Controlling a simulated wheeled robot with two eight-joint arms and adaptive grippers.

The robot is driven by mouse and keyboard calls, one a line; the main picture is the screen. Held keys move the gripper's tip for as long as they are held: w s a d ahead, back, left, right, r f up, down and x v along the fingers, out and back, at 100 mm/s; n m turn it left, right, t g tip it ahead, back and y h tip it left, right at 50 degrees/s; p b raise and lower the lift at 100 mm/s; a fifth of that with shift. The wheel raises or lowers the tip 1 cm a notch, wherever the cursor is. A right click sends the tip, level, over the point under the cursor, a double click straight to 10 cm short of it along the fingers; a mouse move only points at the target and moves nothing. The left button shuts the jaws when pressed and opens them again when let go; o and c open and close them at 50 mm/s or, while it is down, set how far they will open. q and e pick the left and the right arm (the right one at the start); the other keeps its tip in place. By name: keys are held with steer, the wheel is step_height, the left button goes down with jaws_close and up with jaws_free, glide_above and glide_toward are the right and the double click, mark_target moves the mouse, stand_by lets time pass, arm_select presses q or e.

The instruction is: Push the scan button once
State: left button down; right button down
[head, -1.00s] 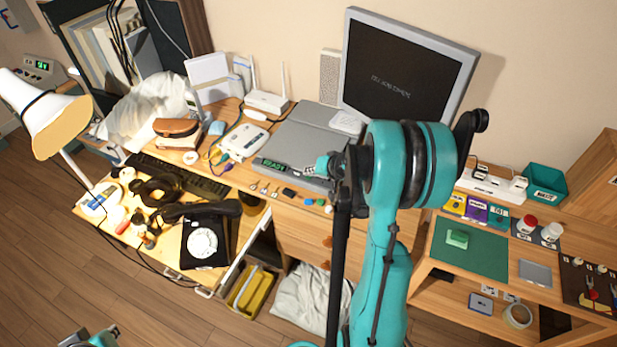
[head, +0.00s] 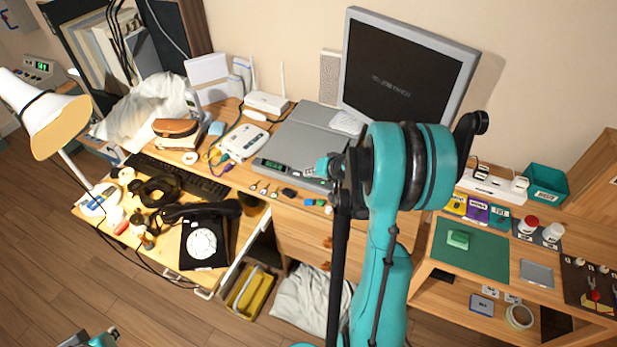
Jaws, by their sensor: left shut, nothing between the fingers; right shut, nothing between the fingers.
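The grey flatbed scanner (head: 312,135) lies on the desk in front of the monitor. Its front edge carries a small dark display (head: 273,165) with faint, unreadable marks. My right gripper (head: 313,170) is shut and empty, with its tips at the scanner's front edge, right of the display. The scan button cannot be made out; the gripper and arm cover that part of the front edge. Whether the tips touch the scanner cannot be told. My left gripper (head: 112,332) is at the bottom left, away from the desk, and only partly in view.
The monitor (head: 405,75) stands behind the scanner. A white router (head: 265,103), a white device (head: 243,142) and a black dial phone (head: 203,240) are to the left. Small coloured items lie on the desk below the scanner. A side table with a green mat (head: 470,250) is at right.

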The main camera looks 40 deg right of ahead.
mark_target(310, 179)
steer(key=shift+r+p, duration=0.45)
steer(key=shift+r, duration=0.25)
steer(key=shift+r, duration=0.1)
step_height(310, 179, up, 5)
steer(key=p, duration=0.4)
stand_by(0.6)
steer(key=s+a+r+n+g, duration=0.15)
steer(key=a+r, duration=0.35)
steer(key=a, duration=0.5)
steer(key=s+a+r+n, duration=0.2)
steer(key=s+a+n, duration=0.1)
steer(key=s+a, duration=0.4)
steer(key=s+a+r+n, duration=0.1)
steer(key=s+a+n, duration=0.3)
steer(key=s+a, duration=0.4)
steer(key=shift+a+r, duration=0.4)
steer(key=shift+a, duration=0.45)
